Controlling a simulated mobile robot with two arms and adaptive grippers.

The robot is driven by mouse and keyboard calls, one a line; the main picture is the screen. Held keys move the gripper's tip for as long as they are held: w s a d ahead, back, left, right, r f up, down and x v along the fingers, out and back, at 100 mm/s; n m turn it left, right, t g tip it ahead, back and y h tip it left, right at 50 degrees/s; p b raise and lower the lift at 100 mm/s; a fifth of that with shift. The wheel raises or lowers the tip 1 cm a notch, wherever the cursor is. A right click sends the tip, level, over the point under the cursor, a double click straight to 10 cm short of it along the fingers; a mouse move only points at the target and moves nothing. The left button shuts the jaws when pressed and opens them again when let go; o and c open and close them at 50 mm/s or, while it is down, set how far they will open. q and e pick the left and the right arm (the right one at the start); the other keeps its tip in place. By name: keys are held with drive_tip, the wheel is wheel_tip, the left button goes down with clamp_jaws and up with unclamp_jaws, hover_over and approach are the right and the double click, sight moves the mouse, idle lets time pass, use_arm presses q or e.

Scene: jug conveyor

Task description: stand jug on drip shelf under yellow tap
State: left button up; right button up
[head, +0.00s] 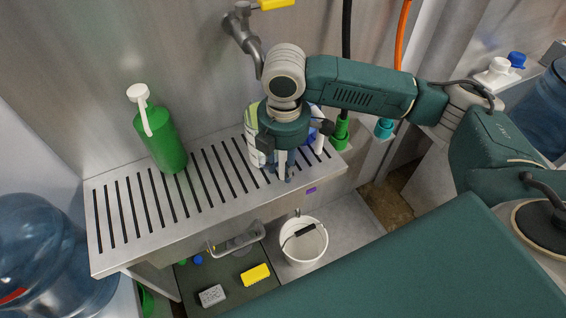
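The drip shelf (215,210) is a slotted metal shelf along the wall. The tap (243,30) with a yellow handle (277,4) is on the wall above it, its lower end beside my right wrist. My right gripper (282,168) points down over the right part of the shelf, below the tap. Partly hidden behind it are a pale container with a yellow-green part (251,124) and a white and blue item (318,130); I cannot tell whether the gripper holds either. Large clear blue water jugs show at the left edge (50,255) and right edge (545,105). My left gripper is out of view.
A green bottle with a white top (160,135) stands on the shelf's left half. A white bucket (303,243), a yellow sponge (255,274) and a grey block (212,295) are below the shelf. Black and orange hoses (403,30) hang at the right. The shelf's middle is clear.

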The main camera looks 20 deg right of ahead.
drive_tip(key=shift+r, duration=0.55)
wheel_tip(320, 180, up, 11)
drive_tip(key=shift+s+r+b, duration=0.15)
drive_tip(key=shift+b, duration=0.85)
